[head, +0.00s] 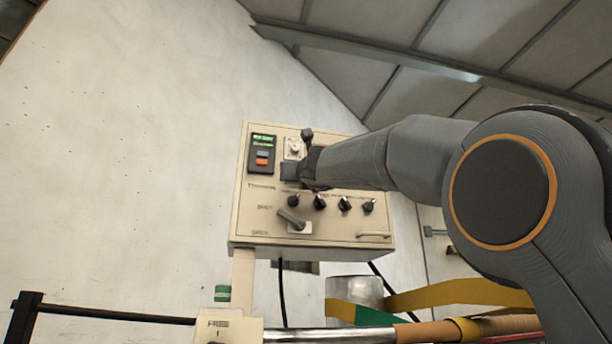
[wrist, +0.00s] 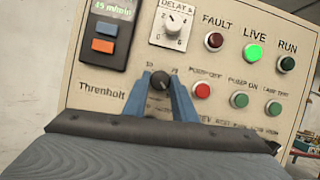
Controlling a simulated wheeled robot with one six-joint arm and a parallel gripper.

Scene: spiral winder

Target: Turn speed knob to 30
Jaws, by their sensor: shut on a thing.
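The cream control panel (head: 243,215) stands ahead and fills most of the wrist view (wrist: 75,88). A small black knob (wrist: 160,78) sits on it, below the delay dial. A numbered scale is printed around the knob, too small to read surely, and its pointer setting is unclear. My gripper (wrist: 161,88) is shut on this knob, one blue finger on each side. In the head view my gripper (head: 298,172) is at the panel face and hides the knob. The green display (wrist: 113,9) at the upper left reads about 15 m/min.
The white delay dial (wrist: 174,24) is just above the fingers. The lit green LIVE lamp (wrist: 253,51) and a red button (wrist: 202,90) are to the right. Black knobs (head: 345,204) and a grey lever (head: 292,219) lie below my gripper in the head view.

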